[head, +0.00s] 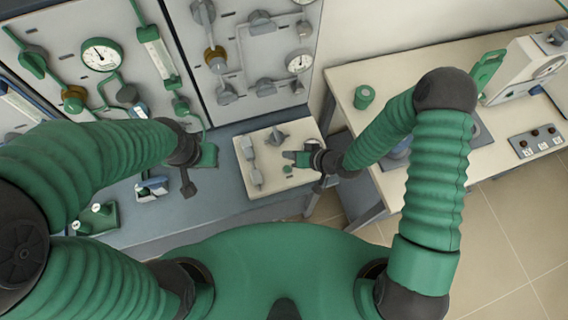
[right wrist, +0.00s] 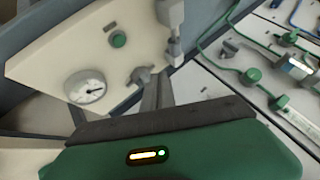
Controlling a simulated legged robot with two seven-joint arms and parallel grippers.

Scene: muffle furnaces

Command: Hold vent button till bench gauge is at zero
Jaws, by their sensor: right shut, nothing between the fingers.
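The bench panel (head: 297,127) is a beige box on the blue-grey bench. Its round green button (right wrist: 118,39) shows clear of my fingers in the right wrist view, and also in the head view (head: 288,169). The white bench gauge (right wrist: 87,86) has a dark needle pointing right; its numbers are too small to read. In the head view my right gripper covers the gauge's area. My right gripper (head: 292,157) is shut and empty over the panel, beside the button. My left gripper (head: 188,184) hangs over the bench left of the panel; its jaw opening is unclear.
A grey knob (right wrist: 143,75) and grey fittings (head: 250,160) stand on the panel close to my right gripper. Wall panels with gauges (head: 101,54) and pipes rise behind. A green cup (head: 364,96) stands on the beige table at right.

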